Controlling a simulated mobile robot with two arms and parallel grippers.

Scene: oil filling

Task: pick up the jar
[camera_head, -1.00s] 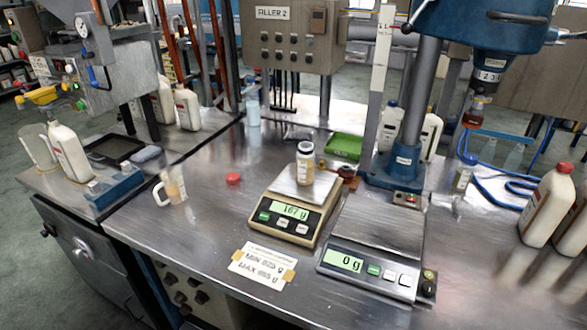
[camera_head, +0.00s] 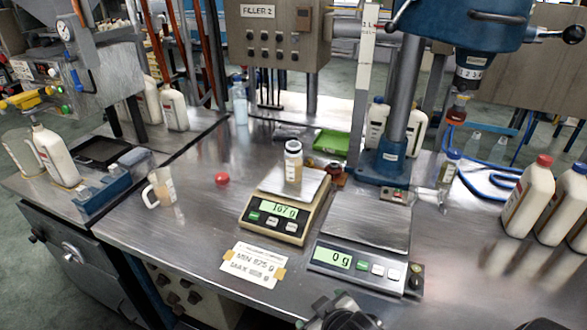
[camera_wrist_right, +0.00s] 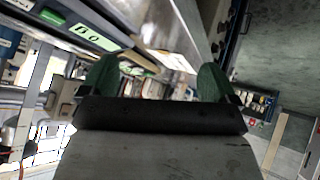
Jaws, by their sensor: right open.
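The jar (camera_head: 293,163) is small, with amber contents and a dark-and-white top. It stands upright on the pan of the beige scale (camera_head: 272,228), whose display seems to read 167 g. My right gripper (camera_head: 340,312) shows partly at the bottom edge of the head view, in front of the grey scale and well apart from the jar. In the right wrist view its two green fingertips (camera_wrist_right: 157,75) are spread with nothing between them. The jar cannot be made out there. My left gripper is not in view.
The grey scale (camera_head: 358,258) reads 0 g beside the beige one. White bottles (camera_head: 529,197) stand at the right. A limit card (camera_head: 254,264) lies in front.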

